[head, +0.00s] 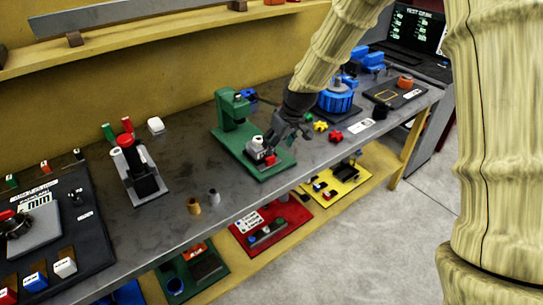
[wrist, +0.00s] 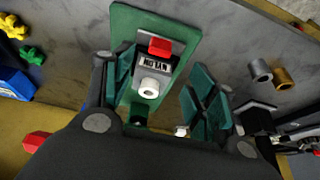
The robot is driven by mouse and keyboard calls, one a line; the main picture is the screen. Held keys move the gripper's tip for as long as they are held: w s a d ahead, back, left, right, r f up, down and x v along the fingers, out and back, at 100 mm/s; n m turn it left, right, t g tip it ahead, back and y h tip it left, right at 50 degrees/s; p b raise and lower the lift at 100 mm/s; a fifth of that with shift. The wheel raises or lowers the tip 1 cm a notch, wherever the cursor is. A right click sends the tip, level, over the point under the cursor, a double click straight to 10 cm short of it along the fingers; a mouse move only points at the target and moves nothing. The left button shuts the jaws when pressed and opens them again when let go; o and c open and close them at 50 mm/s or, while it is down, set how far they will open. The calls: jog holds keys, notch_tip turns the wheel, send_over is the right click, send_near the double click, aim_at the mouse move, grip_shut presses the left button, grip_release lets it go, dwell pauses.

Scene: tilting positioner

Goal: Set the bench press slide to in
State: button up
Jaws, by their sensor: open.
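The green bench press (head: 233,112) stands on its green base plate near the middle of the bench in the head view. Its slide is a grey block (head: 257,154) with a white cylinder on top and a red handle (head: 270,160) at the front end. In the wrist view the slide shows a dark label (wrist: 155,65), the red handle (wrist: 160,46) and the white cylinder (wrist: 150,88). My gripper (wrist: 162,82) is open above the plate, its green-padded fingers on either side of the slide. The left finger looks closer to the block. I cannot tell whether either touches it.
A toggle-clamp fixture (head: 142,175) and two small cylinders (head: 194,206) stand left of the press. Coloured trays sit on the lower shelf (head: 275,225). Bare bench lies left of the press.

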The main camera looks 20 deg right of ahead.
aim_at(271, 158)
jog(key=shift+p+x, duration=1.25)
jog(key=shift+x, duration=3.65)
jog(key=shift+s, duration=0.1)
